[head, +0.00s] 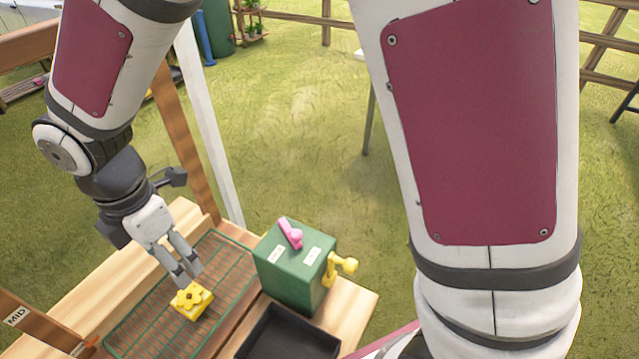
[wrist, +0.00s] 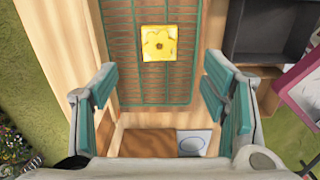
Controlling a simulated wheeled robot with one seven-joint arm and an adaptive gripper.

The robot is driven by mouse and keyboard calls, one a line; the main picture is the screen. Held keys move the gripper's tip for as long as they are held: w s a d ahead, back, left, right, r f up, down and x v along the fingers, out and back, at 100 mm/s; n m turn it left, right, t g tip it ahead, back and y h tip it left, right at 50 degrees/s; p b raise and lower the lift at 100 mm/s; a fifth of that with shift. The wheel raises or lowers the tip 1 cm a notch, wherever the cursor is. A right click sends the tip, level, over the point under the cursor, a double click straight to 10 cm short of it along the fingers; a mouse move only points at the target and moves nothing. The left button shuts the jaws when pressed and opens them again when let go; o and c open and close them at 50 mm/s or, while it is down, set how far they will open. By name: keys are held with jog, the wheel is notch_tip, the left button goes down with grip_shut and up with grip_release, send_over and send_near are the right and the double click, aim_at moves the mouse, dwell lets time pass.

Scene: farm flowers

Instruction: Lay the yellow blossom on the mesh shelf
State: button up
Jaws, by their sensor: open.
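The yellow blossom (head: 191,300) is a square block with a flower shape on its top. It lies on the green-wired mesh shelf (head: 222,262). In the wrist view the blossom (wrist: 159,43) sits flat on the mesh shelf (wrist: 120,68), near the top middle of the picture. My gripper (head: 187,279) is just above and beside the blossom in the head view. In the wrist view my gripper (wrist: 159,88) has its teal finger pads spread wide, with nothing between them. The blossom is beyond the fingertips and apart from them.
A green box (head: 290,270) with a pink lever on top and a yellow crank (head: 342,267) stands right of the shelf. A black tray (head: 285,338) is in front of it. A wooden post (head: 180,135) rises behind the shelf.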

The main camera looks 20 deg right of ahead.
jog(key=d+r+m+t, duration=0.2)
jog(key=d+r+m, duration=0.8)
jog(key=d, duration=0.5)
jog(key=s+d+r+m+t, duration=0.1)
jog(key=s+d+r+m, duration=0.1)
jog(key=s+d+m, duration=0.4)
jog(key=s+d+r+m+t, duration=0.1)
jog(key=s+d+r+m, duration=0.2)
jog(key=s+d+m, duration=0.3)
jog(key=d+m, duration=0.1)
jog(key=m, duration=0.2)
jog(key=shift+r, duration=0.25)
jog(key=shift+c, duration=0.6)
